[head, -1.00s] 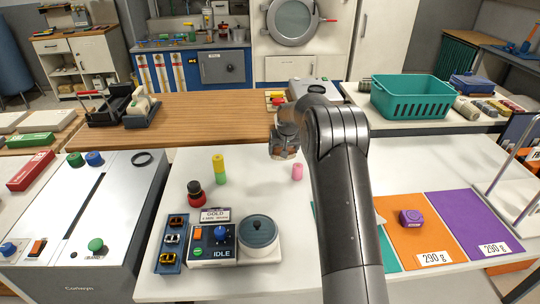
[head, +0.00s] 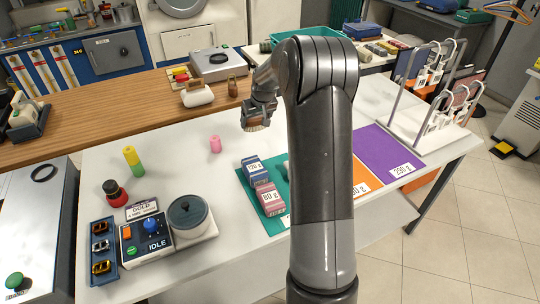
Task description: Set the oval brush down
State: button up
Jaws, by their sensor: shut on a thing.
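My gripper (head: 258,114) is near the middle of the head view, above the white table (head: 175,152). It is shut on the oval brush (head: 256,127), of which only a small tan lower part shows beneath the fingers. The rest of the brush is hidden by the gripper. The brush appears held above the table top, though its exact height is hard to tell.
A teal mat (head: 247,182) with blue and pink boxes lies nearer, partly behind my arm. A purple mat (head: 388,150) and white rack (head: 440,115) are right.

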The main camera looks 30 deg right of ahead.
jog(key=s+d, duration=1.1)
jog(key=s, duration=0.2)
jog(key=w+a+f, duration=0.2)
jog(key=w, duration=0.1)
jog(key=w+a+f, duration=0.2)
jog(key=a, duration=0.1)
jog(key=w+a+f, duration=0.2)
jog(key=w, duration=0.1)
jog(key=shift+w+a+f, duration=0.15)
jog(key=shift+w+f, duration=0.1)
jog(key=shift+w, duration=0.05)
jog(key=shift+f, duration=2)
jog(key=shift+f, duration=0.1)
jog(key=shift+f, duration=0.35)
jog(key=o, duration=1)
